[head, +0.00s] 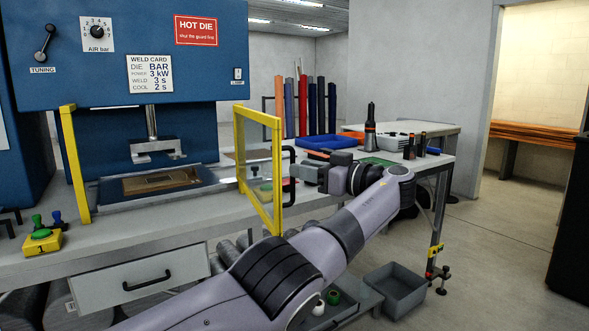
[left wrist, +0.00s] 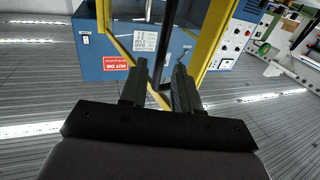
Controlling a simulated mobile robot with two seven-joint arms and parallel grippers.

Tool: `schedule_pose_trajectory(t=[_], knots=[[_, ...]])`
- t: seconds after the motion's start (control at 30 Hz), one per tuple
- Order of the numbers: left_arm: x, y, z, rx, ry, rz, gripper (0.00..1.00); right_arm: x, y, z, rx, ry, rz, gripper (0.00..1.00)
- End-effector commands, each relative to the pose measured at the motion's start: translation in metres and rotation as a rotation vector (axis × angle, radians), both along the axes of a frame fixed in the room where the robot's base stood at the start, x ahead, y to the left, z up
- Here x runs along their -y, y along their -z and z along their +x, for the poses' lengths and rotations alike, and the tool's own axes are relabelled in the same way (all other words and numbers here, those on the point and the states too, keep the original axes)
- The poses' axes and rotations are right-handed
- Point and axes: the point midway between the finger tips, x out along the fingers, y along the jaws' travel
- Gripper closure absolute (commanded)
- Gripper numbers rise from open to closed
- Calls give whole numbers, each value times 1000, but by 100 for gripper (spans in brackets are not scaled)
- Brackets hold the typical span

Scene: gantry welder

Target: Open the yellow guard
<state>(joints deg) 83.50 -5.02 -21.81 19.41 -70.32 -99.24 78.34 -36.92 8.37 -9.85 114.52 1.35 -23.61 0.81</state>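The yellow guard (head: 277,181) is a yellow frame with a clear pane. It stands swung out at the right side of the blue press, and the front of the press is uncovered. Its dark handle (head: 286,192) is on the near edge. My left gripper (head: 306,171) is just to the right of the handle. In the left wrist view, my left gripper (left wrist: 157,86) has its fingers apart. The dark handle bar (left wrist: 165,45) runs between them, with a gap visible. The guard's yellow frame (left wrist: 214,35) is behind. My right gripper is not in view.
The blue press (head: 120,60) holds a die (head: 160,181) on the bench. A yellow button box (head: 41,240) is at the left front. A side table (head: 440,147) with a blue tray (head: 322,141) and bottles stands behind my arm.

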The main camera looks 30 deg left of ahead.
Motion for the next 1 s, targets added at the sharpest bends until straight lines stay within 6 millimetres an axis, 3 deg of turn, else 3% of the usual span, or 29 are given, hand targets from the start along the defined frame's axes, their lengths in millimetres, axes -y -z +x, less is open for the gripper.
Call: schedule_pose_trajectory(t=[0.03, 0.3, 0.7, 0.77, 0.8, 0.87, 1.0], knots=[[12, -1, 0, -1, 3, 2, 69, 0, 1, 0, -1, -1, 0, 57], [28, -3, -1, -1, 1, 1, 69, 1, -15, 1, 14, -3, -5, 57], [32, -1, -2, 1, 1, 1, 69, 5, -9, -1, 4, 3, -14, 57], [32, 0, -2, 0, 2, 0, 85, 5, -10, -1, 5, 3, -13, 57], [31, 2, -1, -4, 7, -3, 98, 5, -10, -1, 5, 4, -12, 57], [28, 11, 3, -16, 25, -14, 100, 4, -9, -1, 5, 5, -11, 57], [12, 56, 24, -71, 132, -74, 100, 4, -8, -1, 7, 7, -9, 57]])
